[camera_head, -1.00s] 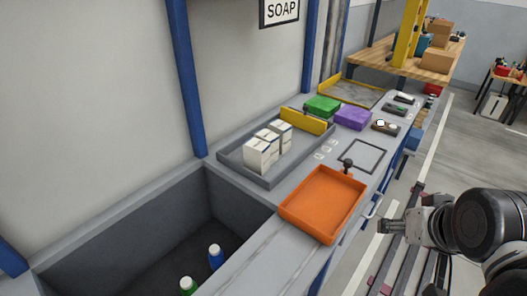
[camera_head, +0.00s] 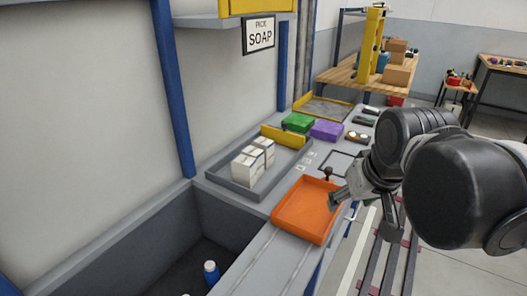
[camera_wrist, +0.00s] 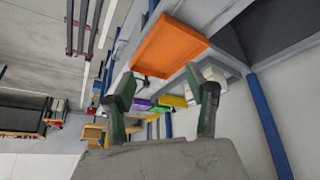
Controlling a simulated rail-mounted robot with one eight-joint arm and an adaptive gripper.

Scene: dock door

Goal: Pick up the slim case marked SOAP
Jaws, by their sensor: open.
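Several white slim cases (camera_head: 248,168) stand close together in a grey tray (camera_head: 225,186) on the counter. Their print is too small to read. A sign reading PICK SOAP (camera_head: 259,35) hangs on the wall above. My gripper (camera_head: 337,198) is at the right edge of the orange tray (camera_head: 297,232), raised, away from the cases. In the wrist view my gripper (camera_wrist: 165,88) is open with nothing between its fingers. The white cases (camera_wrist: 214,76) show there partly hidden behind the right finger.
A yellow bar (camera_head: 284,136) crosses the grey tray's far side. A deep grey bin with a blue bottle (camera_head: 211,272) is at front left. A black knob (camera_head: 328,172) stands behind the orange tray.

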